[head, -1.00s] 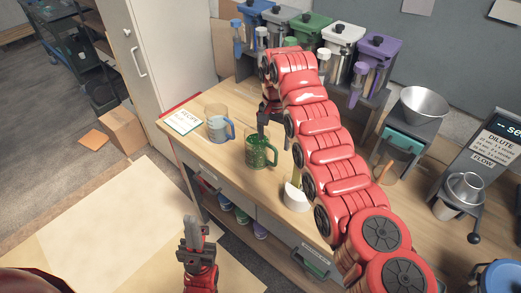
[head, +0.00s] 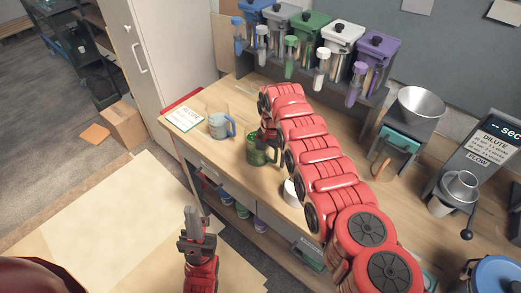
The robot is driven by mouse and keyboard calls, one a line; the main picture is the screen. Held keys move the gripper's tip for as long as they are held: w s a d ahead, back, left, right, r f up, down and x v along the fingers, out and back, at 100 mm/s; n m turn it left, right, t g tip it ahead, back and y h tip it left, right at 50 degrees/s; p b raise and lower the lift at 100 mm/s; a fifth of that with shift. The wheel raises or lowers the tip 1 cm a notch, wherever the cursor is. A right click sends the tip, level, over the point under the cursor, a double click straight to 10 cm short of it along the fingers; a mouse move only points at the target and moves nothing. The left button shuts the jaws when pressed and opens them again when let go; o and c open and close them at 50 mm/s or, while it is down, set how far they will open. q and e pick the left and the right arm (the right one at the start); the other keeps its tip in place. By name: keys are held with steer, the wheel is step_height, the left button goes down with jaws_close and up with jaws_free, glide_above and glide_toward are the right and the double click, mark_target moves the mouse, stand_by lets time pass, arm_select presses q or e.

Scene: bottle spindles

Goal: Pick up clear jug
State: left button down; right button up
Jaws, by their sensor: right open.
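A clear jug with a blue handle (head: 218,122) stands upright on the wooden workbench beside the recipe card. A green jug (head: 254,154) stands upright to its right. My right gripper (head: 266,146) is open and reaches down at the green jug; its fingers overlap the jug's rim and handle side, and I cannot tell whether they touch. It is apart from the clear jug. My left gripper (head: 194,226) is held low in front of the bench, pointing up, away from both jugs; its jaw opening is unclear.
A recipe card (head: 184,118) lies at the bench's left end. A white cup (head: 291,193) stands right of the green jug, partly behind my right arm. Coloured bins with bottles (head: 312,32) line the back. A metal bowl (head: 423,102) and a dilute-and-flow station (head: 497,146) are to the right.

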steer(key=shift+s+r, duration=0.1)
jaws_close()
stand_by(0.3)
stand_by(0.4)
steer(key=shift+r+p, duration=0.35)
steer(key=shift+r, duration=0.2)
step_height(320, 180, up, 2)
steer(key=shift+r, duration=0.25)
steer(key=s, duration=0.3)
steer(key=s+a+p, duration=0.1)
steer(key=s, duration=0.2)
steer(key=s+a, duration=0.1)
steer(key=s, duration=0.2)
steer(key=shift+r, duration=0.2)
steer(key=s+a+r+p, duration=0.1)
steer(key=s+p, duration=0.3)
steer(key=s, duration=0.2)
steer(key=shift+s+a+p, duration=0.25)
steer(key=shift+s+p, duration=0.05)
steer(key=shift+p, duration=0.05)
